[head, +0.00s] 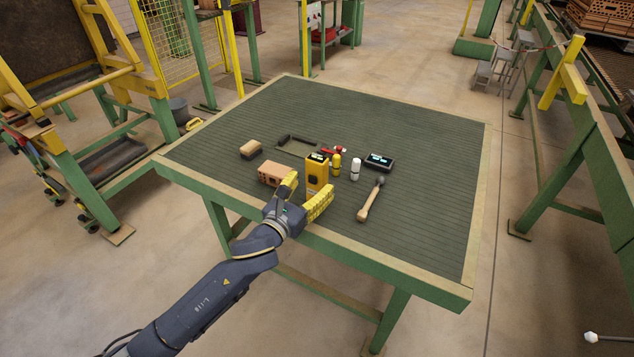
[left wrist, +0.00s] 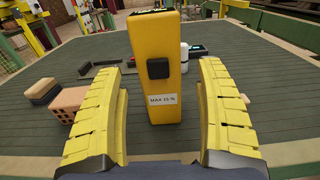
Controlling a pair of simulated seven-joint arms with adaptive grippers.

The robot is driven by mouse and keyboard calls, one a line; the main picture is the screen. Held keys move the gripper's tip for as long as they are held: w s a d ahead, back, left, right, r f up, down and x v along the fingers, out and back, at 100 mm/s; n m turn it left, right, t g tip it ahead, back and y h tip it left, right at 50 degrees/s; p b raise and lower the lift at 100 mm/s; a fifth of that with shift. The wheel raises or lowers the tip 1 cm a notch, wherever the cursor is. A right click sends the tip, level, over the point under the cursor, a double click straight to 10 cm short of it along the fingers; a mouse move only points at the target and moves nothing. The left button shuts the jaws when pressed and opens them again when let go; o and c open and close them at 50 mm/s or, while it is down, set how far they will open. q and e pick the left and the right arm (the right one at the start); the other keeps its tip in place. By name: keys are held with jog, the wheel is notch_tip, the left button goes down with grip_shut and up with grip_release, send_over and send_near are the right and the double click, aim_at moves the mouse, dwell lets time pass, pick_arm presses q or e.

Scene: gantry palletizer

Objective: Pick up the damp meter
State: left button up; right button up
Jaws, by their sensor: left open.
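The damp meter is the upright yellow box (head: 317,174) with a dark screen on top, standing on the green table (head: 430,200). In the left wrist view the damp meter (left wrist: 156,75) shows a black button and a white label reading "MAX 15 %". My left gripper (head: 305,190) is open in front of it. In the left wrist view the yellow fingers of the left gripper (left wrist: 160,110) stand on either side of the meter, with gaps at both sides. My right gripper is in neither view.
A brick (head: 272,174) stands close left of the meter, with a brush-like block (head: 251,149) behind. The table's far and right areas are clear.

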pick_arm(q)
jog(key=shift+x, duration=1.75)
jog(key=shift+c, duration=0.4)
jog(key=c, duration=1.3)
